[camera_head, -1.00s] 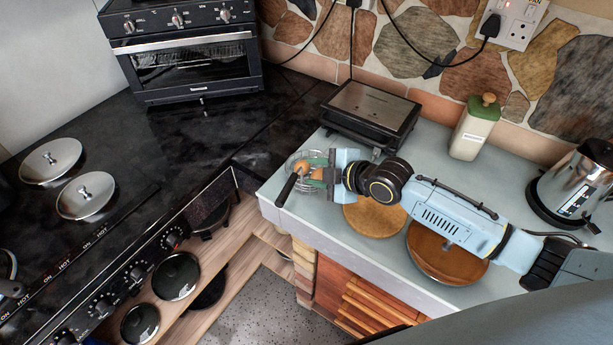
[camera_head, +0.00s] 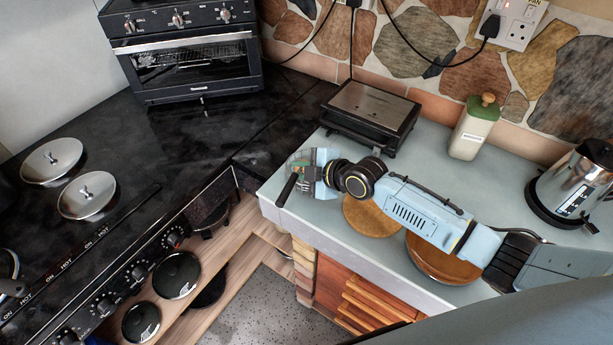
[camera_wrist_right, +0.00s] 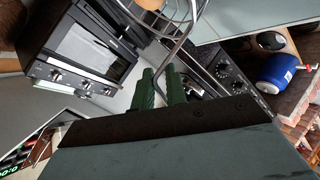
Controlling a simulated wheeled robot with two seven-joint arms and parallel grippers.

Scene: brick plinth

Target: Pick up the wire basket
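The wire basket (camera_head: 299,157) is at the left end of the pale counter, mostly hidden by my right gripper (camera_head: 303,172) in the head view. A dark handle (camera_head: 287,190) sticks out toward the counter's front corner. In the right wrist view the basket's wire (camera_wrist_right: 183,40) shows at the top, with a brown egg-like thing (camera_wrist_right: 133,7) by it. The green fingers of my right gripper (camera_wrist_right: 161,78) are close together there, with the wire running down between their tips. I cannot tell whether the basket touches the counter. My left gripper is not in view.
A black grill (camera_head: 370,110) stands behind my right arm. A round wooden board (camera_head: 370,218) and a brown dish (camera_head: 440,262) lie under the arm. A canister (camera_head: 473,128) and kettle (camera_head: 575,185) stand to the right. The stove (camera_head: 110,240) lies left, past a gap.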

